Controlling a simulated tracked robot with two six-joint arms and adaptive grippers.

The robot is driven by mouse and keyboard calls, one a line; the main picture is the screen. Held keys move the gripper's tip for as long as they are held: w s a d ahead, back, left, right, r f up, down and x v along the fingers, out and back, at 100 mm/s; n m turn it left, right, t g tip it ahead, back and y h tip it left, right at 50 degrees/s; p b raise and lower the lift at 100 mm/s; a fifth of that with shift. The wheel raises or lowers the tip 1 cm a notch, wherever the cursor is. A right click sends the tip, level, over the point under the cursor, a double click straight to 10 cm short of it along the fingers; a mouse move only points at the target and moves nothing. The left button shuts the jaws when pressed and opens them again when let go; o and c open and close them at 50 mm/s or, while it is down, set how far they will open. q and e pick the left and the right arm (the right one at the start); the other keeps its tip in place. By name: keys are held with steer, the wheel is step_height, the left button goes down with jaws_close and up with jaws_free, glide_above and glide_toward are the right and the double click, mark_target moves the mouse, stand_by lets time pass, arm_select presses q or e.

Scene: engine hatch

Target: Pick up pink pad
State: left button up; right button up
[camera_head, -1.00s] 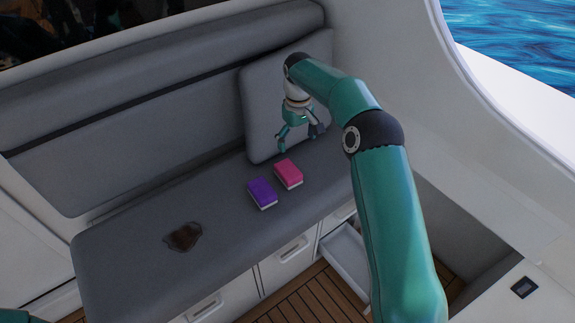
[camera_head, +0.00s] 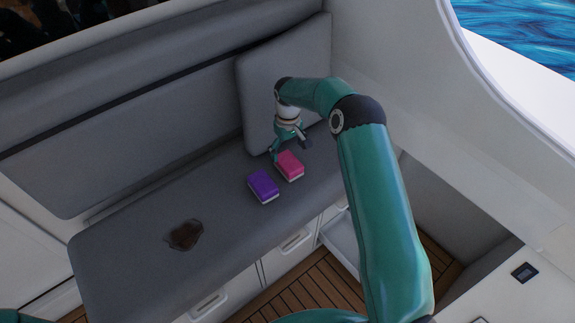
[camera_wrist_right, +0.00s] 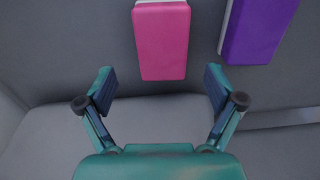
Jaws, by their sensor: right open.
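The pink pad (camera_head: 289,165) has a white underside and lies on the grey bench seat beside the purple pad (camera_head: 263,185). My right gripper (camera_head: 288,152) is open and empty, just above and behind the pink pad in the head view. In the right wrist view, the pink pad (camera_wrist_right: 160,42) lies ahead of the open fingers (camera_wrist_right: 160,90), roughly centred between them and not touching them. The purple pad (camera_wrist_right: 258,28) is to its right there. My left gripper is not in view.
A dark brown stain (camera_head: 184,235) marks the grey seat (camera_head: 130,250) at the left. A grey cushion (camera_head: 255,90) leans on the backrest behind the right gripper. An open drawer (camera_head: 341,243) is below the seat. The seat between stain and pads is clear.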

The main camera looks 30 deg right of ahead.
mark_target(288, 161)
steer(key=shift+s+a+f+p, duration=0.1)
steer(key=shift+f+p, duration=0.15)
steer(key=shift+f, duration=0.7)
steer(key=shift+s+f+p, duration=0.15)
steer(key=shift+f+p, duration=0.1)
steer(key=shift+f, duration=0.65)
steer(key=shift+s+a+f+p, duration=0.1)
steer(key=shift+f+p, duration=0.15)
steer(key=shift+f, duration=0.7)
steer(key=c, duration=1.3)
steer(key=shift+r, duration=0.15)
step_height(288, 161, up, 20)
steer(key=shift+f+b, duration=0.1)
steer(key=shift+b, duration=0.7)
